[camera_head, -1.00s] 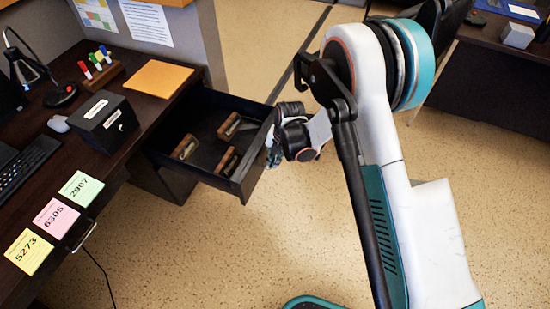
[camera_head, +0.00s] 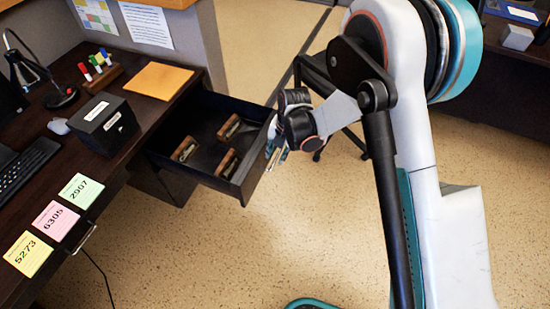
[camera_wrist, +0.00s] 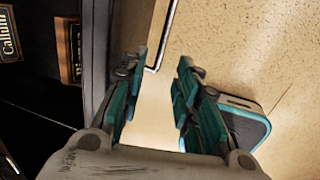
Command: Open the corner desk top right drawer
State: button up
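The corner desk (camera_head: 140,58) has its top right drawer (camera_head: 205,150) pulled well out. The dark drawer holds a few wooden stamp-like items with labels. My gripper (camera_head: 272,152) is just outside the drawer's front panel, partly hidden behind my wrist in the head view. In the wrist view, my gripper (camera_wrist: 160,62) has its two teal fingers apart. The thin metal drawer handle (camera_wrist: 167,35) shows around the gap between the fingertips, and I cannot tell whether they touch it. The drawer's front edge (camera_wrist: 98,50) runs along the left finger.
On the desk are a black box (camera_head: 103,122), an orange folder (camera_head: 158,80), a marker stand (camera_head: 103,78), a lamp (camera_head: 60,96) and sticky notes (camera_head: 55,220). Another handle (camera_head: 84,238) is at the desk's lower edge. The floor (camera_head: 240,250) before the drawer is clear.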

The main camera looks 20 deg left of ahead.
notch_tip(320, 180, up, 6)
jog(key=d, duration=0.1)
dwell(0.6)
